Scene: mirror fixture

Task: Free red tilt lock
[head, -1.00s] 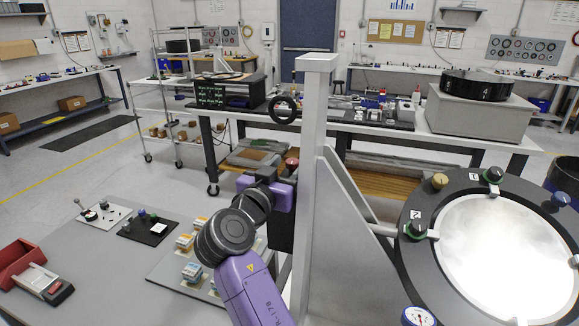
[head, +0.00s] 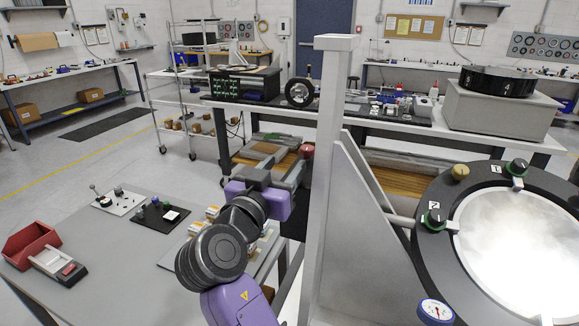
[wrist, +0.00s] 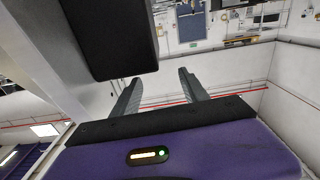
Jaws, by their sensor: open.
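A red knob (head: 306,150), which looks like the red tilt lock, shows just left of the pale upright post (head: 328,150) of the mirror fixture. The round mirror (head: 520,240) sits in a dark ring at the right. My gripper (head: 289,174), on the purple wrist, is just below and left of the red knob. I cannot tell whether it touches it. In the wrist view my gripper (wrist: 158,80) has its two grey fingers apart, with nothing seen between them. The red knob does not show in the wrist view.
Green-collared knobs (head: 434,217), a brass knob (head: 460,172) and a gauge (head: 436,311) are on the ring. A dark block (wrist: 110,38) is close to the fingers in the wrist view. A grey table (head: 110,270) with a red bin (head: 30,246) is at left.

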